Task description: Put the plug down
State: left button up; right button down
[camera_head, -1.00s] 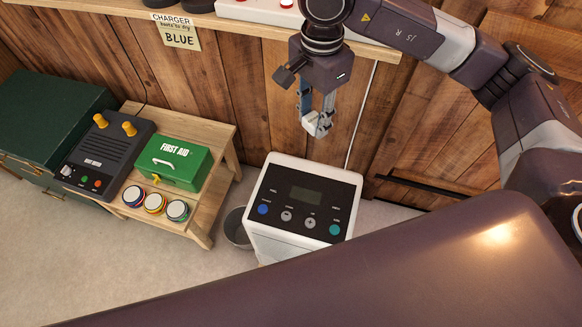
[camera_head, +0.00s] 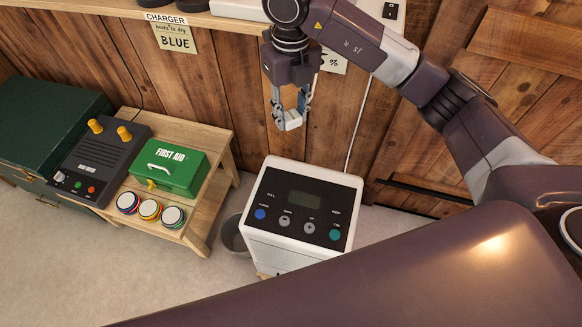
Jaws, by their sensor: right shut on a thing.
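My right gripper (camera_head: 290,119) hangs pointing down in front of the plank wall, above and slightly left of the white machine with the dark control panel. It is shut on the plug (camera_head: 290,121), a small white piece between its fingertips, partly hidden by them. The plug is held in the air, apart from the machine top and the shelf. My left gripper does not show.
The white machine (camera_head: 339,250) stands below, with a grey bin (camera_head: 234,236) at its left. A wooden bench (camera_head: 221,150) holds a boot dryer (camera_head: 98,165), a green first aid box (camera_head: 170,170) and several round tins. A wall shelf (camera_head: 226,20) runs above.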

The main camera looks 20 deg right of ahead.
jog(key=p, duration=0.3)
send_near(291, 171)
notch_tip(291, 171, down, 6)
jog(key=shift+r, duration=0.25)
jog(key=shift+f+b, duration=0.5)
jog(key=shift+f, duration=0.15)
jog(key=c, duration=1.5)
grip_release()
jog(key=shift+o, duration=0.2)
jog(key=shift+r, duration=0.1)
